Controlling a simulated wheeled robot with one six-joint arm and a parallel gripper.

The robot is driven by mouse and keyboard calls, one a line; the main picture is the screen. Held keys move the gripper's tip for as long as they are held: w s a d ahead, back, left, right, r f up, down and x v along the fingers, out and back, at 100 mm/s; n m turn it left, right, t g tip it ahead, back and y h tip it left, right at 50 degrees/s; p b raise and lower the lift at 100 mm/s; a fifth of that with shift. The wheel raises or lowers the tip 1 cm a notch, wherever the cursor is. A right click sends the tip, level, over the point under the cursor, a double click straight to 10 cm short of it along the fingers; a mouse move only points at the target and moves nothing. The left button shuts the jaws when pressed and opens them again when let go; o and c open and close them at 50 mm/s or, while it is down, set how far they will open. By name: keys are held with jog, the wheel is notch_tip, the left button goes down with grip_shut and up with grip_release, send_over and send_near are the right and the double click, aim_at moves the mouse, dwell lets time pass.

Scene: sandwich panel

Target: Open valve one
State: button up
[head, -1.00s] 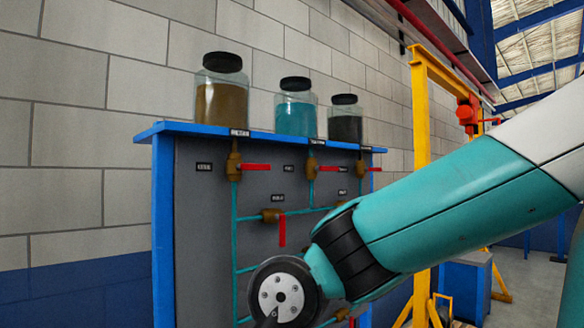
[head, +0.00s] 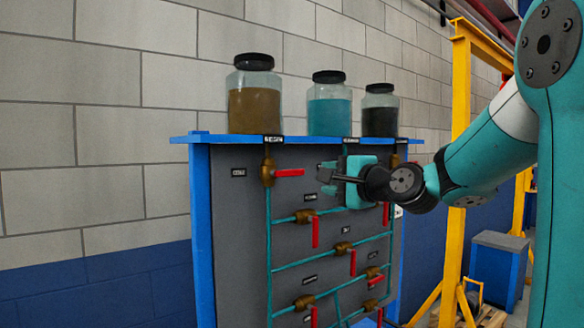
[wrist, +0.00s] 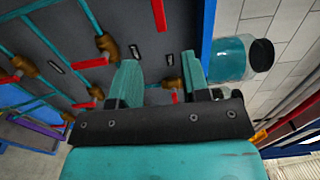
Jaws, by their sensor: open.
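The grey valve panel (head: 235,215) stands in a blue frame and carries several brass valves with red handles. The upper-left valve (head: 267,172) has its red handle (head: 288,173) level, pointing right. A valve below it (head: 305,217) has its handle (head: 315,233) hanging down. The label plates are too small to read, so I cannot tell which is valve one. My gripper (head: 324,181) is open in front of the upper panel, right of the level handle, hiding part of the panel. In the wrist view its fingers (wrist: 160,75) are apart, with a brass valve (wrist: 173,85) visible between them.
Jars of brown (head: 254,105), blue (head: 329,112) and dark liquid (head: 380,113) stand on the blue top shelf (head: 215,138). Teal pipes (head: 305,264) link the valves. A yellow post (head: 460,150) stands at the right. Bare wall lies to the left.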

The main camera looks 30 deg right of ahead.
aim_at(297, 173)
jog(key=w+p, duration=0.1)
jog(key=w, duration=0.3)
jog(key=w+p, duration=0.2)
jog(key=w, duration=0.3)
jog(key=w+p, duration=0.2)
jog(key=w, duration=0.2)
jog(key=shift+w+a+r, duration=0.1)
jog(key=shift+w+a, duration=0.15)
jog(key=shift+w, duration=0.05)
jog(key=shift+w+p, duration=0.35)
jog(key=shift+w, duration=0.1)
grip_shut()
